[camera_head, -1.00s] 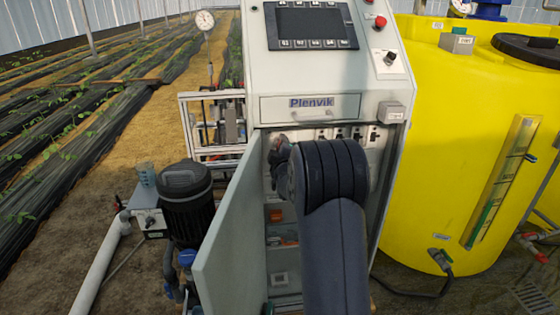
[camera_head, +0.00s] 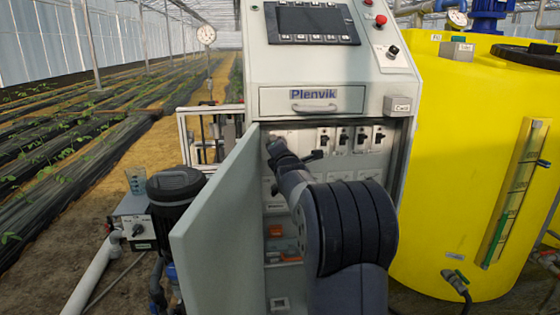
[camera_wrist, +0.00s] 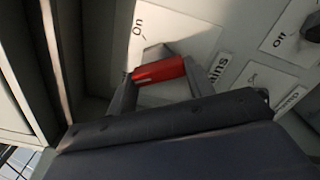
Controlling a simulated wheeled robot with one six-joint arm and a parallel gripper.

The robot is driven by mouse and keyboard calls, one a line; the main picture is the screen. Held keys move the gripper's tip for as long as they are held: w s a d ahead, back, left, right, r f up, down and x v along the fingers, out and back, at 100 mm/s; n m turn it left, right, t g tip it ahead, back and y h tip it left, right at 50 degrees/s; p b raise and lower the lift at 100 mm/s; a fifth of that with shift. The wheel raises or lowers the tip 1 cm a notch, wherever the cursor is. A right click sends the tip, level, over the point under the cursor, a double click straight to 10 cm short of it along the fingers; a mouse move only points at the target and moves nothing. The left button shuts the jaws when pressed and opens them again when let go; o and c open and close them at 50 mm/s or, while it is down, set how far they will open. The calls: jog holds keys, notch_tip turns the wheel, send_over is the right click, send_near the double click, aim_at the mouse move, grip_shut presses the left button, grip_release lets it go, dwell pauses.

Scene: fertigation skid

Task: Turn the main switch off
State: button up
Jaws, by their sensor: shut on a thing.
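The main switch (camera_wrist: 158,71) has a red handle and shows in the wrist view on a white plate (camera_wrist: 185,35) with the word "On" beside it. My gripper (camera_wrist: 157,82) is shut on the red handle, one finger on each side of it. In the head view my gripper (camera_head: 276,147) reaches into the upper left of the open cabinet (camera_head: 330,150). There my wrist hides most of the switch.
The cabinet door (camera_head: 220,225) stands open on the left, close to my arm. Several black breaker switches (camera_head: 361,138) sit in a row to the right. A yellow tank (camera_head: 465,170) stands right of the cabinet, and a black pump motor (camera_head: 176,190) stands left.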

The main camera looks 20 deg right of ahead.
jog(key=shift+f+n+b, duration=0.2)
jog(key=shift+n+b, duration=0.9)
jog(key=shift+b, duration=0.3)
jog(key=shift+r, duration=0.1)
jog(key=o, duration=1)
jog(key=shift+c, duration=0.2)
jog(key=b+v, duration=0.1)
jog(key=v, duration=0.9)
jog(key=shift+s, duration=0.4)
jog(key=shift+w, duration=0.1)
